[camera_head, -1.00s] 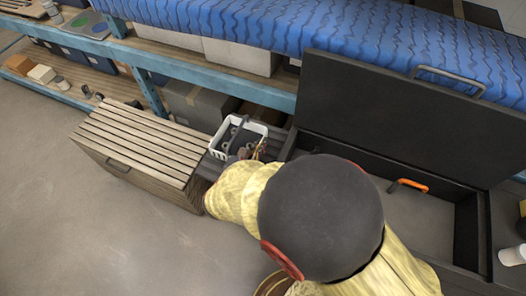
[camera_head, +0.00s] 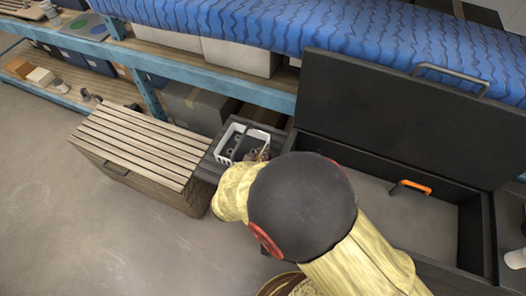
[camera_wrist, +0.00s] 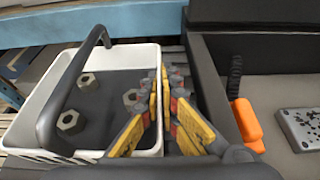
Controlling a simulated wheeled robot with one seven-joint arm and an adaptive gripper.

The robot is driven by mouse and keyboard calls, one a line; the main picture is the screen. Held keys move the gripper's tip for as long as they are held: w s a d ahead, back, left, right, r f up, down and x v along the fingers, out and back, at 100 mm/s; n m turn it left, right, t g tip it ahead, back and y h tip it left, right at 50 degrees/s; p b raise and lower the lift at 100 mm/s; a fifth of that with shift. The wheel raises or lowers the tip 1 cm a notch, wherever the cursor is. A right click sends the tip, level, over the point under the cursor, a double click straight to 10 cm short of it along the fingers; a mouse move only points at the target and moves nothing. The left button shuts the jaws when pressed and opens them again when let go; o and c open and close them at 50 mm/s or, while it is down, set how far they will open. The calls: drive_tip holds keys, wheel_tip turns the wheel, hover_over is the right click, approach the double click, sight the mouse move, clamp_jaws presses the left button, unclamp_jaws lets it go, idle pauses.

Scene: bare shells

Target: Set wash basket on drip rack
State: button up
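The wash basket (camera_head: 222,140) is a white basket with a dark arched handle and several metal nuts inside. It also shows in the wrist view (camera_wrist: 30,110), filling the left half. It looks level over a dark, slatted rack (camera_head: 208,168), which I take for the drip rack; whether it bears fully on the rack cannot be seen. My gripper (camera_wrist: 171,85), with yellow and grey fingers, is at the basket's right wall, one finger on each side. The fingers are close together and look shut on that wall.
A slatted wooden box (camera_head: 140,143) stands left of the rack. An open black chest (camera_head: 460,225) with an orange-handled tool (camera_head: 412,186) is to the right, its lid raised. A blue-framed shelf (camera_head: 200,78) runs behind. Bare floor lies front left.

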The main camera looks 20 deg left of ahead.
drive_tip(key=o, duration=0.5)
drive_tip(key=shift+c, duration=0.2)
drive_tip(key=shift+r, duration=0.15)
drive_tip(key=shift+s+r, duration=0.15)
drive_tip(key=shift+s, duration=0.1)
drive_tip(key=p+v, duration=0.2)
drive_tip(key=v, duration=0.9)
drive_tip(key=shift+s, duration=0.25)
